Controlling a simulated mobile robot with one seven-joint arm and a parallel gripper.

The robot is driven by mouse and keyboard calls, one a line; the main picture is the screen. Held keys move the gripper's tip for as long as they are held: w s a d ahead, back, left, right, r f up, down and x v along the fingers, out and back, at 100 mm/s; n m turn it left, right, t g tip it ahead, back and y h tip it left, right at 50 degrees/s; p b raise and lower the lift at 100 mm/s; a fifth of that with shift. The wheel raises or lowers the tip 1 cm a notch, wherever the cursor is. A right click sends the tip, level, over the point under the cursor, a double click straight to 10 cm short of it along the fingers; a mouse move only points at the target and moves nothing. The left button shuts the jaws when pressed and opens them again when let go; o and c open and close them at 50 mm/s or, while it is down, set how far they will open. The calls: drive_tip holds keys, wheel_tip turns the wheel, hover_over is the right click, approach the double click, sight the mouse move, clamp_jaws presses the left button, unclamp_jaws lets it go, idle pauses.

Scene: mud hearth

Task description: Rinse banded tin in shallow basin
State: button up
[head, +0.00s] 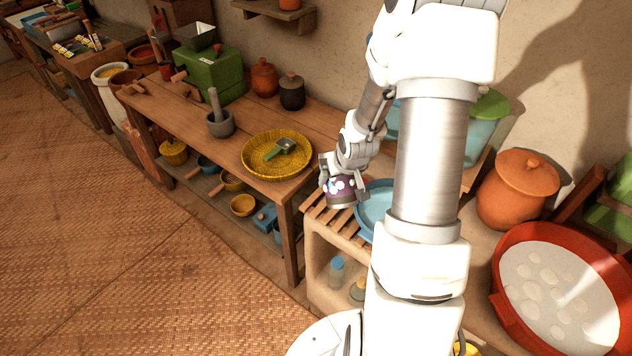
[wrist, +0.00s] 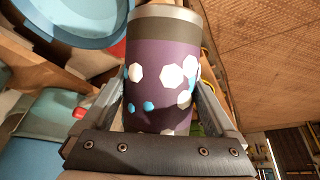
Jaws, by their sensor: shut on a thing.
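The banded tin (head: 341,192) is purple with a grey-brown band and white and blue spots. My gripper (head: 343,186) is shut on it and holds it over the slatted rack, left of the blue basin. In the wrist view the tin (wrist: 162,75) stands between the two fingers of my gripper (wrist: 162,115). The shallow blue basin (head: 370,222) sits on the low counter, partly hidden behind my arm. Part of a blue round rim, likely the basin (wrist: 75,22), shows at the upper left of the wrist view.
A slatted wooden rack (head: 335,222) lies beside the basin. A yellow woven tray (head: 250,160) with a green scoop is on the wooden table to the left. A clay pot (head: 517,195) and a red round tray (head: 510,300) stand to the right.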

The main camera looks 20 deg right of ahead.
drive_tip(key=s+d+m+h+p, duration=0.1)
drive_tip(key=s+d, duration=0.2)
drive_tip(key=d, duration=0.5)
drive_tip(key=s+d+m, duration=0.1)
drive_tip(key=s+d, duration=0.1)
drive_tip(key=d, duration=0.6)
wheel_tip(320, 180, down, 13)
drive_tip(key=b, duration=1.1)
drive_tip(key=shift+s+d+r, duration=0.1)
wheel_tip(320, 180, up, 12)
drive_tip(key=p, duration=1)
drive_tip(key=shift+f, duration=0.25)
idle(0.8)
